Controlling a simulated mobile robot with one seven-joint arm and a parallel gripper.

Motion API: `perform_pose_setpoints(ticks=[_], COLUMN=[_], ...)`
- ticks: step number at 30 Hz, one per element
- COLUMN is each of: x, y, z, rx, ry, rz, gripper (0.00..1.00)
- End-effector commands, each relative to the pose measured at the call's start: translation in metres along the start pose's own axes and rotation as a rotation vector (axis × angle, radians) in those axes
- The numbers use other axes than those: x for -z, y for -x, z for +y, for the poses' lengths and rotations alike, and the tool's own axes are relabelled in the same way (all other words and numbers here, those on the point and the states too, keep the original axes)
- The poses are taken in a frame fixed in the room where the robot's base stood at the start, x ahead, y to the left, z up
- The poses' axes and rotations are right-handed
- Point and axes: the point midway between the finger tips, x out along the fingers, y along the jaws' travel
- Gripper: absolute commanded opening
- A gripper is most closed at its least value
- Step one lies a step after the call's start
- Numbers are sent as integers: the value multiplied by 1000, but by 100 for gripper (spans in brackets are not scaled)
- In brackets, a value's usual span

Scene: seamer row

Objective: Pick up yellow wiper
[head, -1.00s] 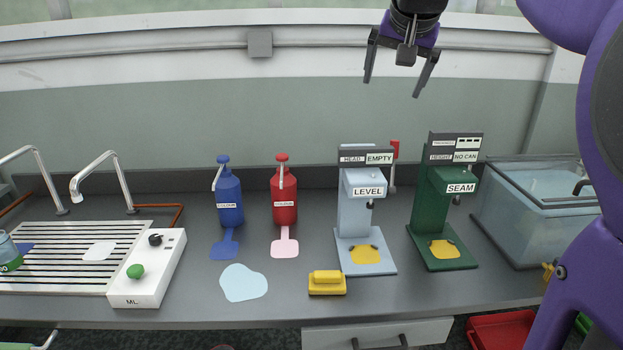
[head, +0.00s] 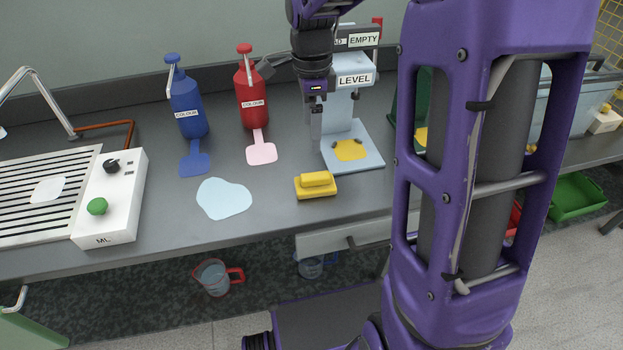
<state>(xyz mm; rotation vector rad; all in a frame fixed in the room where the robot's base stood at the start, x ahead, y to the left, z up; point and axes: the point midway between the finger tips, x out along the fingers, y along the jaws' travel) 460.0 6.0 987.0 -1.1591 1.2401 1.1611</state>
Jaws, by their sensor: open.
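The yellow wiper (head: 316,186) lies on the grey worktop (head: 262,208) near its front edge, with its raised grip on top. It is just in front of the pale blue LEVEL machine. My gripper (head: 315,142) points down above and behind the wiper in the picture, in front of the LEVEL machine's column. It is open and empty, apart from the wiper. One finger shows clearly; the other is mostly hidden in this view.
The LEVEL machine (head: 352,75) stands close to my gripper. Red (head: 252,100) and blue (head: 186,105) bottles stand to the left. A pale blue puddle (head: 224,199) lies left of the wiper. My arm hides much of the right side.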

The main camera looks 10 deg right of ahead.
Motion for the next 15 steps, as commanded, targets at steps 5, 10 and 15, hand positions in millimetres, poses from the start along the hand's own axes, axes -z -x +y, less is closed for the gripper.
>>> perform_pose_setpoints(ticks=[5,10,15], x=[0,0,0], y=[-44,-77,-95], z=[1,1,0], rx=[-6,-2,-1], ry=[1,2,3], rz=[0,0,1], gripper=[100,100,100])
